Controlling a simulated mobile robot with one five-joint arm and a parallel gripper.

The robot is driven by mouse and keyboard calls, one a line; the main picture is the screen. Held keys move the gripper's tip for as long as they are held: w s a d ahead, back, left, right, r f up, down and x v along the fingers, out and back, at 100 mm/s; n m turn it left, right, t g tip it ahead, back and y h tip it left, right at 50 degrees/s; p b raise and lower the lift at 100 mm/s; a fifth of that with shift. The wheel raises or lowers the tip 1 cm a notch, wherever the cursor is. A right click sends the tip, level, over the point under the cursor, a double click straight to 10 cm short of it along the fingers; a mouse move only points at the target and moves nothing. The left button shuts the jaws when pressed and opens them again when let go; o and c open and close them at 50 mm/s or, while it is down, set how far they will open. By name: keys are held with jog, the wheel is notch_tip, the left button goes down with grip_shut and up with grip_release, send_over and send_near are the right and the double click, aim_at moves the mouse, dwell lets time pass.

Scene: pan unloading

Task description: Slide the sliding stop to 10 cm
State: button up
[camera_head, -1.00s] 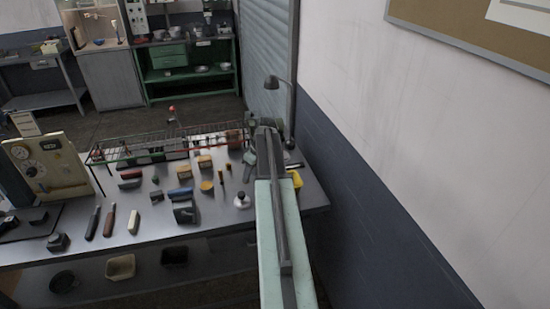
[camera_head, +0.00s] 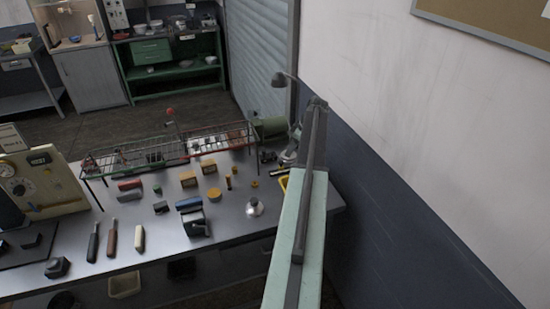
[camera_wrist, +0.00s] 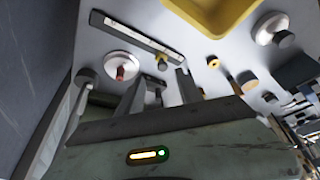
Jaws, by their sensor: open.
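In the wrist view a long dark bar (camera_wrist: 118,27) with a pale marked strip lies on the grey table. A small yellow-topped knob (camera_wrist: 162,63) sits close to its right end. I cannot tell for sure whether this knob is the sliding stop. My gripper (camera_wrist: 158,84) is open, its two dark fingers pointing towards the bar, with the knob just beyond the gap between them. I see no contact.
A yellow bin (camera_wrist: 218,18) stands beyond the bar. A white disc with a red centre (camera_wrist: 121,69) lies left of the knob. A wall (camera_head: 400,130) rises close on the right.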

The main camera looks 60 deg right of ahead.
aim_at(281, 162)
jog(key=b+x, duration=0.7)
jog(key=x, duration=0.1)
jog(key=shift+w+a, duration=0.2)
jog(key=shift+w, duration=0.25)
jog(key=shift+r, duration=0.1)
grip_shut()
dwell(0.8)
